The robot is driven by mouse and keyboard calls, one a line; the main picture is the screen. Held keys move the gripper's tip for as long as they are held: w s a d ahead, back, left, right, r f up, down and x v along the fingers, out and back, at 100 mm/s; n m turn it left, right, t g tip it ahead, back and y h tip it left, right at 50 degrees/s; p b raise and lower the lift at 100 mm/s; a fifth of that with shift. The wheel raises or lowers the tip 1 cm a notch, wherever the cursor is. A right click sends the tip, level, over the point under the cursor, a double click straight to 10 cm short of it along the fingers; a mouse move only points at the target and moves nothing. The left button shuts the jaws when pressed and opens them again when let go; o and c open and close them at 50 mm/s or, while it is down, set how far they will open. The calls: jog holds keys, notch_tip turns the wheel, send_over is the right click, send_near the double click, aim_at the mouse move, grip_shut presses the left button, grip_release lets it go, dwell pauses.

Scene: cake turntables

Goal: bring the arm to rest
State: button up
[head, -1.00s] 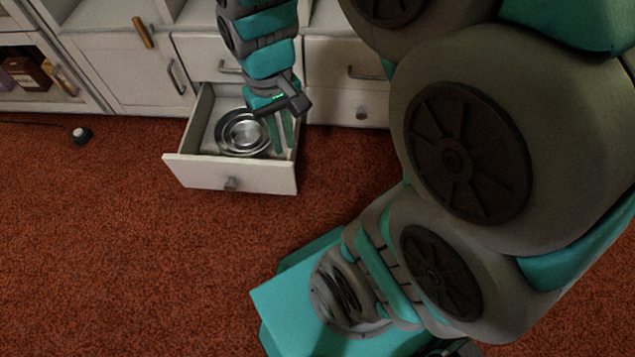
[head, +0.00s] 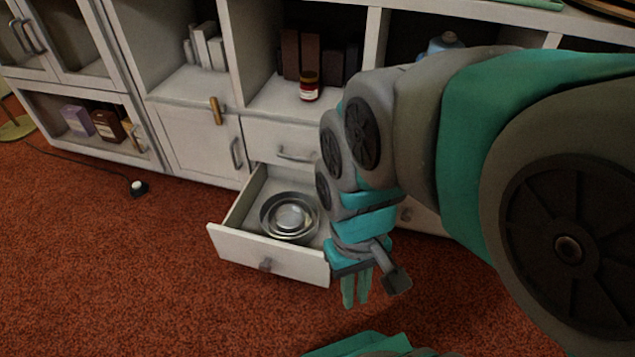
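My gripper (head: 356,288) hangs fingers down in the head view, just outside the front right corner of the pulled-out drawer (head: 262,251). Its two green fingers stand apart with a narrow gap and nothing shows between them, so it is open and empty. My arm is bent and reaches in from the right side of the picture, covering part of the cabinet front.
Nested round metal pans (head: 290,216) lie in the open drawer. The white cabinet (head: 190,130) runs along the back, with a dark red jar (head: 309,88) on a shelf. A black cable puck (head: 138,188) lies on the red carpet (head: 110,270), which is clear in front.

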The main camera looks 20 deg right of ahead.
jog(key=shift+r, duration=0.1)
notch_tip(320, 180, up, 9)
jog(key=p, duration=0.9)
jog(key=shift+c, duration=0.2)
dwell(0.3)
